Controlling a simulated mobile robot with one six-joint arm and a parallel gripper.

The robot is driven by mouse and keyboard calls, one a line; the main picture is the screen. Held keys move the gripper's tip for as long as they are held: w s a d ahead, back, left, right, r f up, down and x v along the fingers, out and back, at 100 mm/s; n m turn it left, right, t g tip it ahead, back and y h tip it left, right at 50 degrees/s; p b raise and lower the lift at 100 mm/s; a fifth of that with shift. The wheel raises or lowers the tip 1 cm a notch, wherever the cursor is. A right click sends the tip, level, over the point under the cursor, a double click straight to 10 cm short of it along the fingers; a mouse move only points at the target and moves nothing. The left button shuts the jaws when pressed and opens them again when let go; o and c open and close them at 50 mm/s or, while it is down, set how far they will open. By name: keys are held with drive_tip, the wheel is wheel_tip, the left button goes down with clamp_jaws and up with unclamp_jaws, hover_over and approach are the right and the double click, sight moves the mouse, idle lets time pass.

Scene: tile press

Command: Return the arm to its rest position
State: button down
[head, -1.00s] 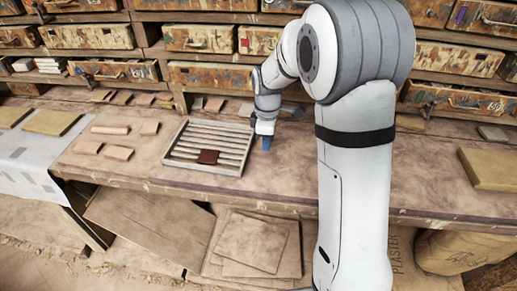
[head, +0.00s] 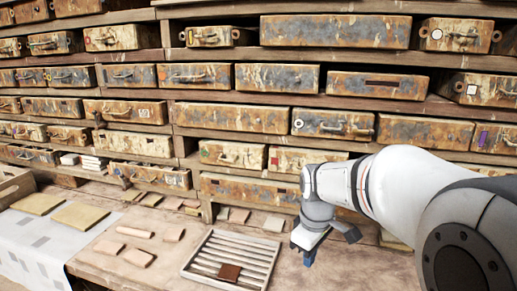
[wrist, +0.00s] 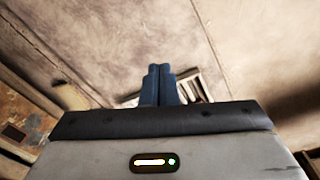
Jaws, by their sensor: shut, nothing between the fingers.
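My arm reaches in from the right of the head view. My gripper (head: 309,258) has blue fingers pointing down over the bench, to the right of a slatted rack (head: 262,254). In the wrist view the blue fingers (wrist: 158,84) lie side by side with nothing between them, so the gripper is shut and empty. A dark brown tile (head: 229,272) lies on the rack's slats, apart from the gripper. Part of the rack shows behind the fingers in the wrist view.
Rows of worn drawers (head: 230,117) fill the wall behind the bench (head: 160,257). Several pale clay tiles (head: 136,257) lie left of the rack. Yellowish slabs (head: 80,215) rest on a pale cloth (head: 40,245) at the left. Some bare bench lies right of the rack.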

drive_tip(key=s+d+f+m+t, duration=0.1)
drive_tip(key=s+d+m, duration=0.2)
drive_tip(key=s+m, duration=0.6)
drive_tip(key=s, duration=0.6)
drive_tip(key=shift+s+m+t, duration=0.3)
drive_tip(key=shift+s, duration=0.1)
